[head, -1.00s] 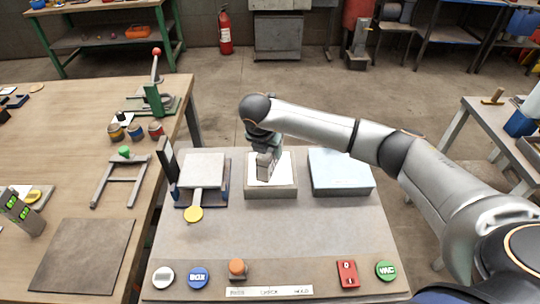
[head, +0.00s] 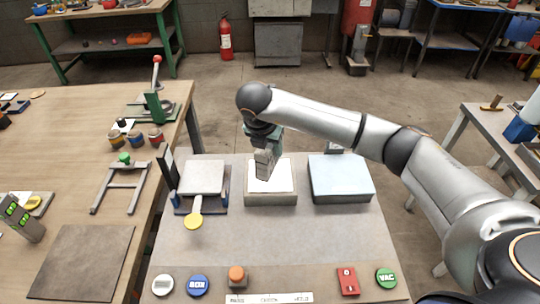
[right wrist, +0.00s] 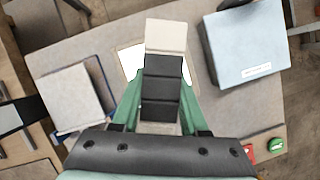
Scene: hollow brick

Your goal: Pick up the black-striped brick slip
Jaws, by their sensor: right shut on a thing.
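The brick slip (right wrist: 165,38) is a narrow block with a pale end and black bands in the right wrist view. In the head view it is a small greyish piece (head: 263,164), and its bands are hard to make out. My right gripper (head: 265,148) is shut on it, with a green finger on each side in the right wrist view (right wrist: 162,80). The slip hangs upright over a square tray with a white top (head: 283,176). Any gap beneath it is hard to judge. My left gripper is out of view.
A pale blue box (head: 340,180) stands right of the tray. A grey-topped press with a yellow-ended handle (head: 203,178) stands left. Buttons, including an orange one (head: 237,274), line the front of the bench. The middle of the bench (head: 280,232) is clear.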

